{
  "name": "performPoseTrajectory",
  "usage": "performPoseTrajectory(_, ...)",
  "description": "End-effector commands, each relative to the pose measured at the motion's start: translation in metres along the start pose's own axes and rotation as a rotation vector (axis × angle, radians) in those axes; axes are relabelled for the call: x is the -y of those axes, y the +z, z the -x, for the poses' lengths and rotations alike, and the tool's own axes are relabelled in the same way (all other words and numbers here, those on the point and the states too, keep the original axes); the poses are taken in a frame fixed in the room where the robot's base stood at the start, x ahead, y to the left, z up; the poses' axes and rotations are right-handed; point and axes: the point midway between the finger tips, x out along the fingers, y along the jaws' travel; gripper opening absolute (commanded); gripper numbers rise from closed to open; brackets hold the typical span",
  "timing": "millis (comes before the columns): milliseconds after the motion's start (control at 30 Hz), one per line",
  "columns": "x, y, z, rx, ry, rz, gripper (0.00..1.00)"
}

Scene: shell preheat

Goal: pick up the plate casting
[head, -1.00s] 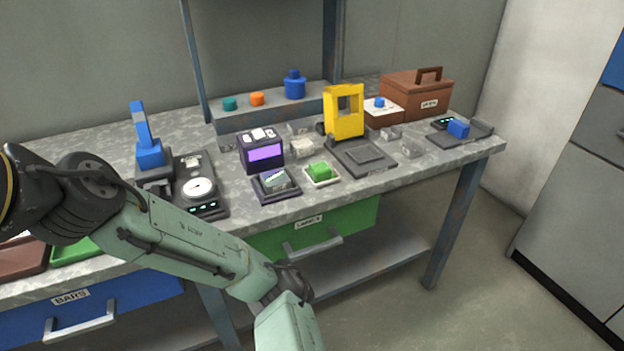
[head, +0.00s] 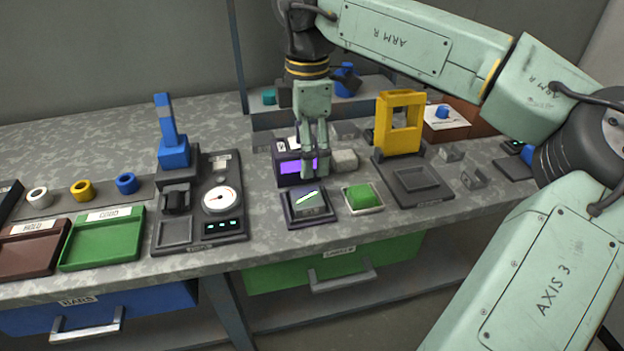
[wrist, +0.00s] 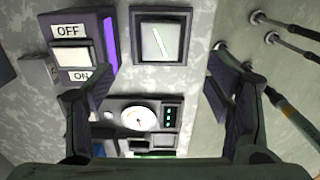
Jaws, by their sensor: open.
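No piece carries a readable name, so I cannot tell which is the plate casting. A small grey block (head: 345,160) sits right of the purple-screened box. Grey angled pieces (head: 450,154) (head: 473,177) lie right of the yellow frame. A grey piece with a bright stripe (head: 311,202) lies in a dark square holder before the box; it also shows near the top of the wrist view (wrist: 160,43). My gripper (head: 314,176) points down in front of the box. In the wrist view my gripper (wrist: 160,85) has its fingers wide apart, with nothing between them.
The purple-screened box (head: 289,168) has an ON/OFF switch. The yellow frame (head: 398,122) and the blue-handled gauge station (head: 216,200) stand tall on either side. Bare bench lies between the gauge and the holder.

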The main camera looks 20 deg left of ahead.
Motion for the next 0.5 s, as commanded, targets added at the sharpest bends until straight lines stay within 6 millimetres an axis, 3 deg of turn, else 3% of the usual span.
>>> performPoseTrajectory(500, 0.001, 0.005, -0.056, 0.010, -0.003, -0.015, 0.73)
